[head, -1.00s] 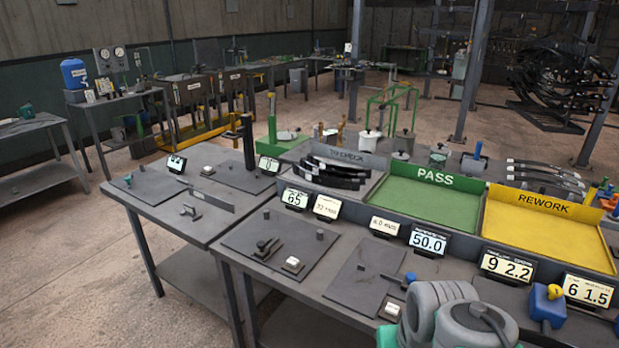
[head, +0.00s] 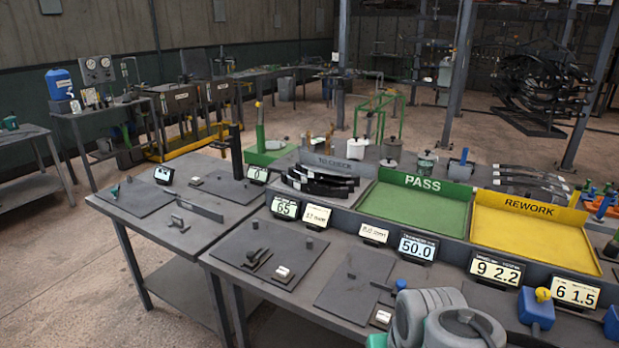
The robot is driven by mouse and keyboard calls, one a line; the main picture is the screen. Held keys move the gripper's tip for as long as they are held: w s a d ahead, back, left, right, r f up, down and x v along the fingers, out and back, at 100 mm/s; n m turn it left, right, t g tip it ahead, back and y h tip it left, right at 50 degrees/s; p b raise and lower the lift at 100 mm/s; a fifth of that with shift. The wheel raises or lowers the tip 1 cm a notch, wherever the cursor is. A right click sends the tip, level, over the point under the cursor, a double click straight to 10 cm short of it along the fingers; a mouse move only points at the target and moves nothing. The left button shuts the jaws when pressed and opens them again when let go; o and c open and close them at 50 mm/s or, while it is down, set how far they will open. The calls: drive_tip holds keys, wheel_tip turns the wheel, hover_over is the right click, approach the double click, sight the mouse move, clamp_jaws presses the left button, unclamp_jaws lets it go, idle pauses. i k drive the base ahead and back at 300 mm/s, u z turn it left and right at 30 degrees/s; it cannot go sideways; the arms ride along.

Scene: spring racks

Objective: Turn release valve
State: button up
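No part in the head view is marked clearly enough for me to tell that it is the release valve. A small blue box with a yellow knob (head: 537,307) stands on the near bench at the right front. A small blue-tipped fitting (head: 399,286) lies by the dark plate on the same bench. The rounded grey links at the bottom, right of centre, appear to be my arm and hide part of the bench. My gripper's fingers are not in view, so what they hold cannot be seen.
The near bench (head: 232,274) carries flat plates and several number displays, including one reading 50.0 (head: 418,247). Behind are a green PASS tray (head: 412,210), a yellow REWORK tray (head: 530,240) and a TO CHECK tray (head: 338,164) with dark springs. Open floor (head: 60,275) lies left.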

sight(543, 294)
drive_tip(key=z, duration=1.65)
drive_tip(key=k, duration=0.3)
drive_tip(key=u, duration=0.65)
drive_tip(key=i, duration=1)
drive_tip(key=z, duration=0.6)
